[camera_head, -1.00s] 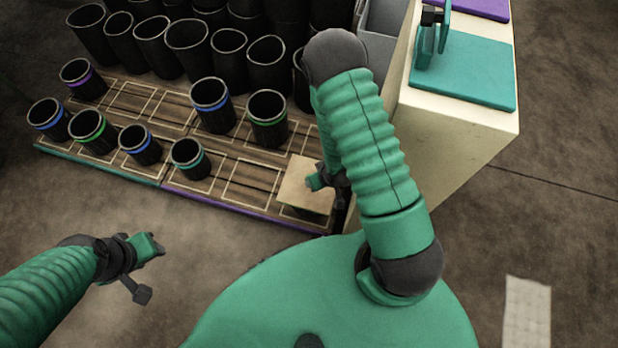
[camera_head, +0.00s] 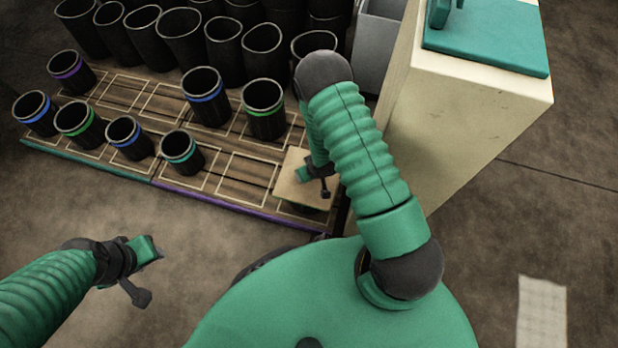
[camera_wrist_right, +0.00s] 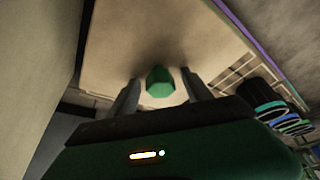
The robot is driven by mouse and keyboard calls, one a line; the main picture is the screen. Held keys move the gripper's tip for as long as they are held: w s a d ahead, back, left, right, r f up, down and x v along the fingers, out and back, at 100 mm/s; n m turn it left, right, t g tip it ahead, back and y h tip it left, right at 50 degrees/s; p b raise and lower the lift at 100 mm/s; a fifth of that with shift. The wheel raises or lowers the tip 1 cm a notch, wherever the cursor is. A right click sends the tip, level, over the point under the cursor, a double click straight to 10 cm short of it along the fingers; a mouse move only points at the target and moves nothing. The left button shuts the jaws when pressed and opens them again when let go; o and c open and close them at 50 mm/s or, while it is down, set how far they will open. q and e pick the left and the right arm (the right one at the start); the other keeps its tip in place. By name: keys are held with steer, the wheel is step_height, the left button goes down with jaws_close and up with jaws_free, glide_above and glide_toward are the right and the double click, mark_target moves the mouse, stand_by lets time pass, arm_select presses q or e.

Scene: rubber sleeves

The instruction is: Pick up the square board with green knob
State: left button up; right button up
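The square tan board (camera_head: 289,188) lies at the right end of the low wooden rack in the head view. In the right wrist view the board (camera_wrist_right: 130,38) fills the upper middle, and its green knob (camera_wrist_right: 160,82) stands up from it. My right gripper (camera_wrist_right: 161,84) is open, with one dark finger on each side of the knob and visible gaps between. In the head view my right gripper (camera_head: 312,174) is over the board and hides the knob. My left gripper (camera_head: 152,248) is over bare floor at lower left; its finger opening is unclear.
Black sleeves with coloured bands (camera_head: 205,97) stand on the gridded rack (camera_head: 236,172), left of the board. More black sleeves (camera_head: 180,38) crowd behind. A pale block with a teal top (camera_head: 485,45) stands close at right. The floor in front is clear.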

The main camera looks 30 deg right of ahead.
jaws_close()
stand_by(0.4)
